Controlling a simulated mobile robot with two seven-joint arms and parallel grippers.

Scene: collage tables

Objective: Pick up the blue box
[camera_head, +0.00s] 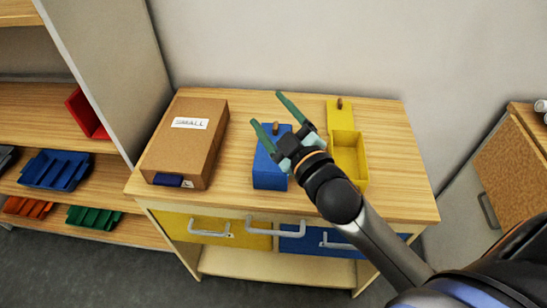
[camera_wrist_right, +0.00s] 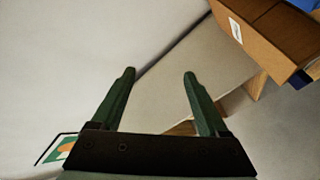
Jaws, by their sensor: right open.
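The blue box (camera_head: 268,178) stands on the wooden tabletop, between a brown cardboard box and a yellow box. A small brown knob shows at its far end. My right gripper (camera_head: 266,107) reaches in from the lower right, with its green fingers spread and nothing between them. In the head view it overlaps the blue box and hides part of its top and right side; I see no grip on the box. The right wrist view also shows the open fingers (camera_wrist_right: 158,74), with only pale surfaces between them. My left gripper is not in view.
The brown box (camera_head: 209,143) labelled "SMALL" stands left of the blue box. The open yellow box (camera_head: 363,171) stands close on the right. Handles (camera_head: 273,229) stick out from the drawers below. A shelf (camera_head: 85,145) with coloured bins stands at left. The tabletop's right end is clear.

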